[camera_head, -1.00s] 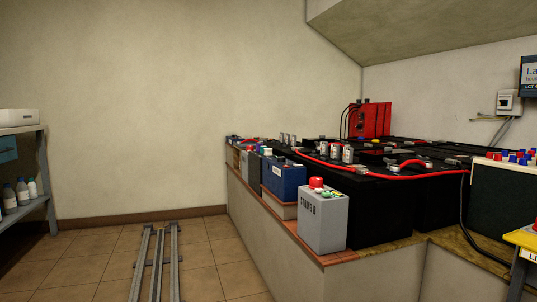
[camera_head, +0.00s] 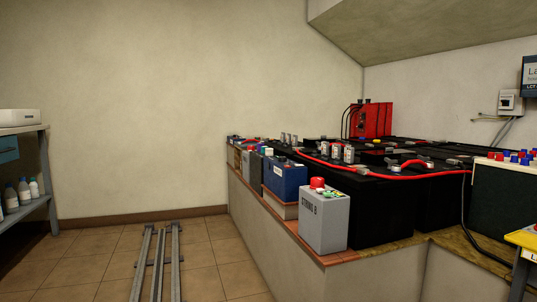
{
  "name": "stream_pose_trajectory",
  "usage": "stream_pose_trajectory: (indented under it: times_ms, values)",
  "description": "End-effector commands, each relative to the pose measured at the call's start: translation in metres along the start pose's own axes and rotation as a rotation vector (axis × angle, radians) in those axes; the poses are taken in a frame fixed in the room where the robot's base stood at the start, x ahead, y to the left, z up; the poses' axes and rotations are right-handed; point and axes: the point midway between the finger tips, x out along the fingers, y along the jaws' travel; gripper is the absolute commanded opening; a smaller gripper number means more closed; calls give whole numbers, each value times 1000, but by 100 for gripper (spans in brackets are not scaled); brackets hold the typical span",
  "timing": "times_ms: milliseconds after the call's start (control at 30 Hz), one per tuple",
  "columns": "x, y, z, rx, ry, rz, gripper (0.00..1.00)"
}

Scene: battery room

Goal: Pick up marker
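I cannot make out a marker in the head view; small items on the far batteries are too small to tell apart. My gripper and arm are not in this view. A grey battery box labelled "STRING B" (camera_head: 323,221) with a red cap on top stands at the near end of the tiled ledge. A blue battery (camera_head: 286,178) stands behind it, with more batteries further back along the ledge.
Floor rails (camera_head: 160,264) run along the tiled floor at lower left. A shelf (camera_head: 46,165) with bottles stands at far left. Black batteries (camera_head: 385,213) with red cables fill the right. A yellow-topped stand (camera_head: 524,239) is at the right edge. The floor beside the rails is clear.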

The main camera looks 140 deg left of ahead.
Motion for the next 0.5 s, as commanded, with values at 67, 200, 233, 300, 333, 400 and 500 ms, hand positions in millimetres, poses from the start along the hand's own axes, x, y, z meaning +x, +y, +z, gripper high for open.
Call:
stream_pose_trajectory:
  times_ms: [67, 200, 233, 300, 333, 400, 500]
  values:
    - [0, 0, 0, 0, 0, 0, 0]
    - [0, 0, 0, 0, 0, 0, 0]
    - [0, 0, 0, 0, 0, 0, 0]
    - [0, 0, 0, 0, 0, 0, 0]
    - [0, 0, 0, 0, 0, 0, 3]
    - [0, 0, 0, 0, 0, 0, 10]
    - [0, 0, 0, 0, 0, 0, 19]
